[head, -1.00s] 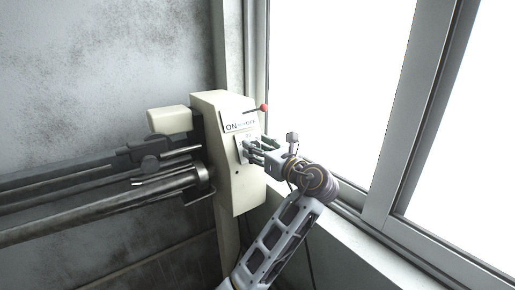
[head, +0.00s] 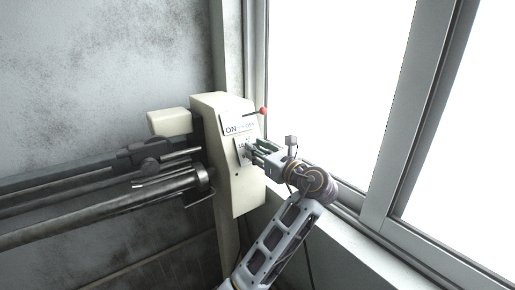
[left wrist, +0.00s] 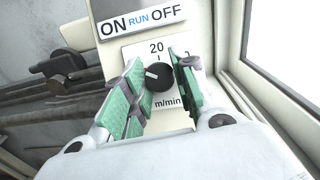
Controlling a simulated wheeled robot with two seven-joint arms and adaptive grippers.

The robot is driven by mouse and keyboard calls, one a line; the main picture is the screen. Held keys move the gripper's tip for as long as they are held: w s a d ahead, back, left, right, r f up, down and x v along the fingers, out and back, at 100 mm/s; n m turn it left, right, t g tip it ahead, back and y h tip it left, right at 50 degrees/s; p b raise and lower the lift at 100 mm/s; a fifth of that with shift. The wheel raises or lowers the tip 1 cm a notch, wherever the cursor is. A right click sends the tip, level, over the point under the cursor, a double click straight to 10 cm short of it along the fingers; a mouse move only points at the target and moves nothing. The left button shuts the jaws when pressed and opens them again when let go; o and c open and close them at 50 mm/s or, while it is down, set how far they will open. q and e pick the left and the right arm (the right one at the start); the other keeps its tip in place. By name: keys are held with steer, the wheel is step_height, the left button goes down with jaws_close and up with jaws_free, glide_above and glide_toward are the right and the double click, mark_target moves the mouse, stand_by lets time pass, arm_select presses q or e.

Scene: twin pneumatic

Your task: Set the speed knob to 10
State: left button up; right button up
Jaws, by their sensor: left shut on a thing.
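The black speed knob (left wrist: 157,77) sits on a white dial plate marked "20" at the top and "m/min" below, in the left wrist view. A white pointer mark on the knob points to the left. My left gripper (left wrist: 161,80) has its green-padded fingers on both sides of the knob and is shut on it. The fingers hide the left part of the scale and most of a number at the right. In the head view my left gripper (head: 253,152) is at the dial plate (head: 241,150), and the knob is too small to make out. My right gripper is not in view.
The cream machine housing (head: 237,196) carries an "ON RUN OFF" label (left wrist: 138,20) above the dial and a red-tipped lever (head: 264,110). Dark rollers (head: 100,212) run off to the left. A window frame (head: 395,130) stands close on the right.

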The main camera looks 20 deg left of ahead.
arm_select(q)
steer(key=o, duration=1)
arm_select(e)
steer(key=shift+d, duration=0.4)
arm_select(q)
steer(key=shift+b, duration=0.4)
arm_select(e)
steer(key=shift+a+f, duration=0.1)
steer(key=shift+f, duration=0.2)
arm_select(q)
steer(key=shift+m, duration=0.3)
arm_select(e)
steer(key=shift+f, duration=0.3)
arm_select(q)
steer(key=shift+b, duration=0.45)
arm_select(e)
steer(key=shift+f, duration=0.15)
